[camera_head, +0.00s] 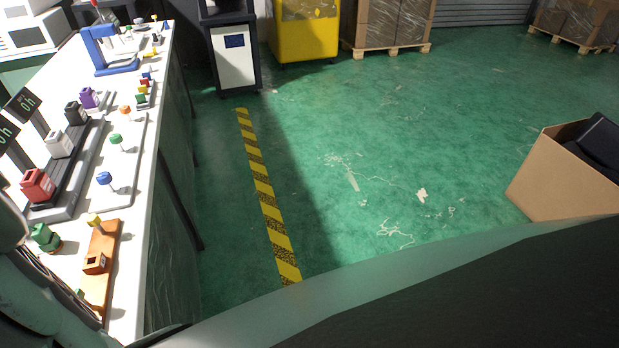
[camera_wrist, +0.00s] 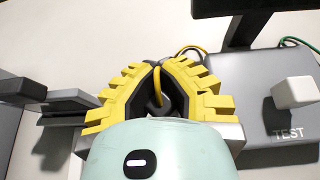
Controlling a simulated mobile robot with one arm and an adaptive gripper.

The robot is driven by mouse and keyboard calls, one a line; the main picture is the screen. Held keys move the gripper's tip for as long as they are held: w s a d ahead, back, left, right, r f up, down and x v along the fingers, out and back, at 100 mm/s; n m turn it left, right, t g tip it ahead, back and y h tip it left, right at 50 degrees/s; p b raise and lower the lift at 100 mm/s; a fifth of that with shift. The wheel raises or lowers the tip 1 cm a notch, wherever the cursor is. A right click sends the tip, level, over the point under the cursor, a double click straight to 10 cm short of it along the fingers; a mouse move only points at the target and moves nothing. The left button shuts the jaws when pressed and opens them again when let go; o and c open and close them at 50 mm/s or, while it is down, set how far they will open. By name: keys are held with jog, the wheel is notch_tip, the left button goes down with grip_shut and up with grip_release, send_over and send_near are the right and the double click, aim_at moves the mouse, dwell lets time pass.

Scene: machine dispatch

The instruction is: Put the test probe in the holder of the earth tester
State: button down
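My gripper (camera_wrist: 158,72) shows in the wrist view with its two yellow ridged fingers drawn together at the tips. A slim dark piece (camera_wrist: 156,95), which looks like the test probe, stands between the fingers. A yellow lead (camera_wrist: 187,50) and a dark lead curve just beyond the fingertips. A grey box marked TEST (camera_wrist: 265,105), seemingly the earth tester, lies to the right and carries a white block-shaped knob (camera_wrist: 294,93). The fingers and my pale green gripper body hide much of what lies beneath, and I cannot make out the holder.
In the wrist view, dark grey parts (camera_wrist: 68,103) stand left of the fingers and a black bar crosses the top right. In the head view, the white bench (camera_head: 140,215) is crowded with coloured fixtures. Green floor is open right of it; a cardboard box (camera_head: 560,175) stands far right.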

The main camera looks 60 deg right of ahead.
jog(key=c, duration=1.7)
grip_release()
jog(key=shift+f, duration=0.15)
jog(key=o, duration=0.6)
jog(key=shift+c, duration=0.2)
